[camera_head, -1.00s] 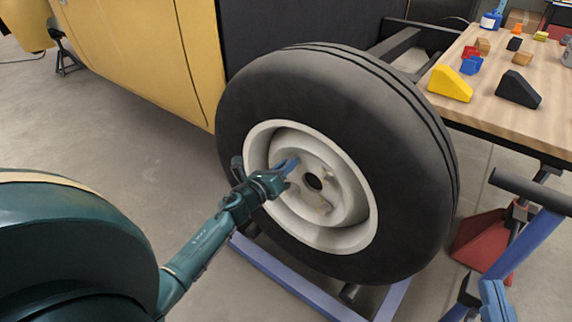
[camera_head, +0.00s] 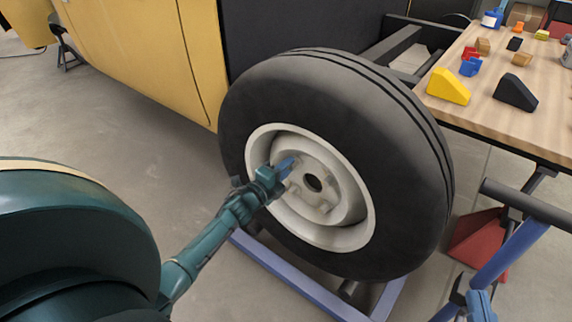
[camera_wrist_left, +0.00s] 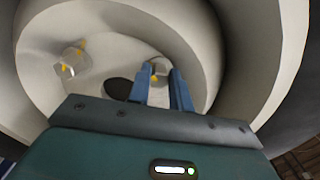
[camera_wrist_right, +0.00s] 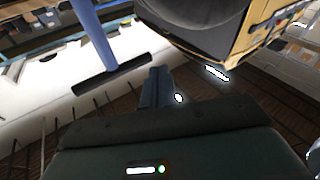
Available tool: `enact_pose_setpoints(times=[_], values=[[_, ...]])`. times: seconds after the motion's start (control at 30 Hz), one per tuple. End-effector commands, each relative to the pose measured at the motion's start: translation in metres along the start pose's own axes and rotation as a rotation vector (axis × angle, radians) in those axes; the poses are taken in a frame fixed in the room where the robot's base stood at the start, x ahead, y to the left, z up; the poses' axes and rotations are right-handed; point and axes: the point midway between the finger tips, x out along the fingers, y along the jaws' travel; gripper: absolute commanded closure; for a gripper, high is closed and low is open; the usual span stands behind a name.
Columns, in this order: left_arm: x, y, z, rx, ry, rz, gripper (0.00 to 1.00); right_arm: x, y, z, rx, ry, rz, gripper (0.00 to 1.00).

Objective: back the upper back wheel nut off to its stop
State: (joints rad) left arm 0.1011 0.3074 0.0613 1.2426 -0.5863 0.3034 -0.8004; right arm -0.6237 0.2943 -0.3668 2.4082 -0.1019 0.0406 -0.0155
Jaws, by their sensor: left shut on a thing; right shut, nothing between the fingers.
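The wheel (camera_head: 350,215) has a pale rim with a dark hub hole (camera_head: 313,183) and small nuts around it. My left gripper (camera_head: 290,164) reaches in from the left, its blue fingers at the upper-left part of the rim's centre. In the left wrist view the fingers (camera_wrist_left: 160,88) close around a nut (camera_wrist_left: 157,67) with yellow marks, beside the hub hole; the fingers partly hide it. Another nut (camera_wrist_left: 70,63) with yellow marks sits to the left, clear of the fingers. My right gripper (camera_wrist_right: 157,86) is shut and empty, away from the wheel.
A blue frame (camera_head: 285,275) lies under the tyre. A workbench (camera_head: 480,105) with blocks, including a yellow wedge (camera_head: 448,86), stands at the right. A blue post with a dark crossbar (camera_head: 525,207) stands near my right gripper. The floor at the left is open.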

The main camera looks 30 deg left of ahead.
Motion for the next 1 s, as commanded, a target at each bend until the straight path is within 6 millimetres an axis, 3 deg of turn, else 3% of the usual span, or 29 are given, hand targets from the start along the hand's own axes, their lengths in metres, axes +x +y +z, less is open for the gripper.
enact_pose_setpoints(times=[0.5,1.0], values=[[0.0001,0.0010,-0.0006,-0.460,0.001,0.001,1.00,-0.0033,0.0041,-0.0014,-0.056,-0.032,0.010,1.00],[0.0001,0.0029,-0.0013,-0.678,0.001,0.000,1.00,-0.0068,0.0029,0.0020,-0.071,-0.056,0.011,1.00]])
